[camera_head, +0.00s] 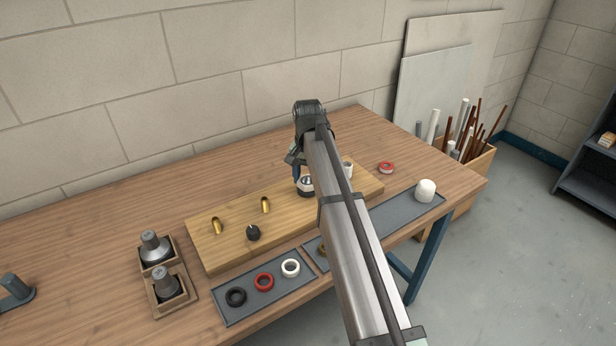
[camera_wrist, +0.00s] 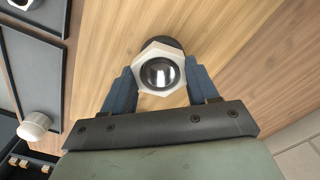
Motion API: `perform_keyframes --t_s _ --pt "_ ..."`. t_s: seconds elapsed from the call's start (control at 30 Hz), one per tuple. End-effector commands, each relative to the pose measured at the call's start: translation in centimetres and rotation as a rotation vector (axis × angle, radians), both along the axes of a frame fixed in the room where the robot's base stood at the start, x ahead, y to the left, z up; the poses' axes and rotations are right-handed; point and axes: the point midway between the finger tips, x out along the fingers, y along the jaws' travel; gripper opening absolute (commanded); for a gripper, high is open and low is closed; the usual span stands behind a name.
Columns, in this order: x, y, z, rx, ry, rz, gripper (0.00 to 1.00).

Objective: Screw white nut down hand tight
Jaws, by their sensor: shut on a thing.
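The white nut (camera_wrist: 159,53) is a hexagonal ring in the wrist view. It sits around a shiny round metal end (camera_wrist: 160,74), with a dark part (camera_wrist: 174,43) just behind it. My gripper (camera_wrist: 162,84) has its blue jaws shut on the nut from both sides. In the head view my gripper (camera_head: 299,168) points down at the wooden board, and a white-and-dark fitting (camera_head: 306,186) shows below it, partly covered by my arm. The nut's threads and how far down it sits are hidden.
The wooden board (camera_head: 222,256) also carries two brass fittings (camera_head: 216,226) (camera_head: 265,205) and a black fitting (camera_head: 253,232). Grey trays (camera_head: 232,317) in front hold black, red and white rings and a white cap (camera_head: 425,190).

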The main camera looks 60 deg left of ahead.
Motion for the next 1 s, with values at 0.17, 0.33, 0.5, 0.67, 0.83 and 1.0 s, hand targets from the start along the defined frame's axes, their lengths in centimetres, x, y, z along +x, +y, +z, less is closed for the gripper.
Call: perform_keyframes --t_s 0.17,0.33,0.5,0.67,0.83,1.0 --pt "0.01 0.01 -0.04 0.0 0.0 -0.11 0.29" --pt "-0.01 0.01 -0.07 0.0 0.0 -0.171 0.29" --pt "-0.01 0.01 -0.13 0.0 0.0 -0.332 0.29" --pt "0.0 0.01 -0.19 0.0 0.0 -0.493 0.29" --pt "0.0 0.01 -0.23 0.0 0.0 -0.618 0.29" --pt "0.0 0.01 -0.26 0.0 0.0 -0.672 0.29"
